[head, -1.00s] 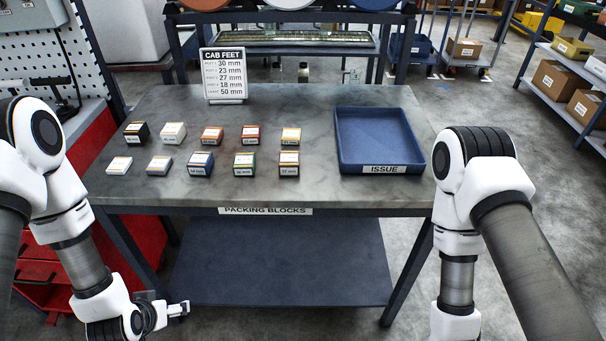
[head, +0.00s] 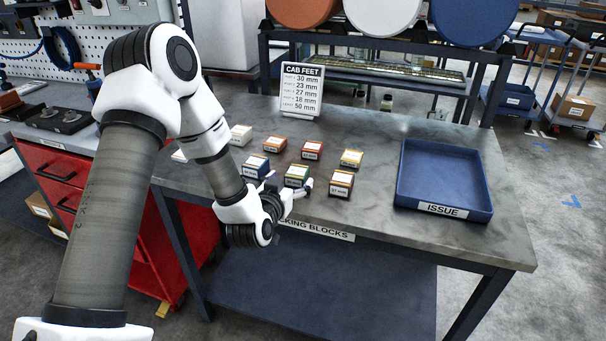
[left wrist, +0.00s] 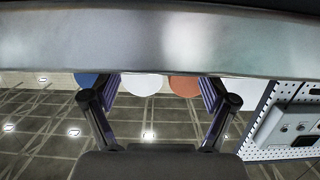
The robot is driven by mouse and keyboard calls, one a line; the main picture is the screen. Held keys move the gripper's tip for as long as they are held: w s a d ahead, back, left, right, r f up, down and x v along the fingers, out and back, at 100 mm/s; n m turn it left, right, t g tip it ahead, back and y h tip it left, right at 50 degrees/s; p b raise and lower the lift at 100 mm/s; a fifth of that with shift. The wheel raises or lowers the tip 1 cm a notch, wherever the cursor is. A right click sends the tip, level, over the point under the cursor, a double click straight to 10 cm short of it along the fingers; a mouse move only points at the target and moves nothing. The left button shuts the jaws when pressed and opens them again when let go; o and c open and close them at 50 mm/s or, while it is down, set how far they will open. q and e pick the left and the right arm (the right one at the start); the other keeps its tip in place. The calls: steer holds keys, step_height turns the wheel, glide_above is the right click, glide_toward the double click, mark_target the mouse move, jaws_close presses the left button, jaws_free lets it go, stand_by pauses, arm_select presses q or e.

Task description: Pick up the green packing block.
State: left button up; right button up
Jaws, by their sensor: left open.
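The green packing block (head: 297,173) stands in the front row on the grey table, between a blue-sided block (head: 256,165) and a dark block with an orange band (head: 340,183). My left gripper (head: 290,186) is open and empty at the table's front edge, just in front of the green block; its fingers overlap the block's lower part in the head view. I cannot tell whether they touch it. In the left wrist view the two fingers (left wrist: 160,95) are spread apart with no block visible between them. My right gripper is out of view.
Other blocks stand close by, including an orange one (head: 275,144), a red one (head: 312,149) and a yellow one (head: 351,158). The blue ISSUE tray (head: 402,190) is at the right. The CAB FEET sign (head: 302,88) stands behind. The table between sign and tray is clear.

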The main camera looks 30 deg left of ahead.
mark_target(295, 174)
arm_select(q)
steer(key=shift+w+r, duration=0.25)
steer(key=shift+w, duration=0.15)
steer(key=x, duration=0.5)
steer(key=shift+s+a+f, duration=0.1)
steer(key=shift+s+f, duration=0.05)
steer(key=shift+f, duration=0.15)
steer(key=shift+s+r, duration=0.1)
steer(key=shift+s, duration=0.05)
steer(key=shift+r, duration=0.1)
steer(key=c, duration=1.3)
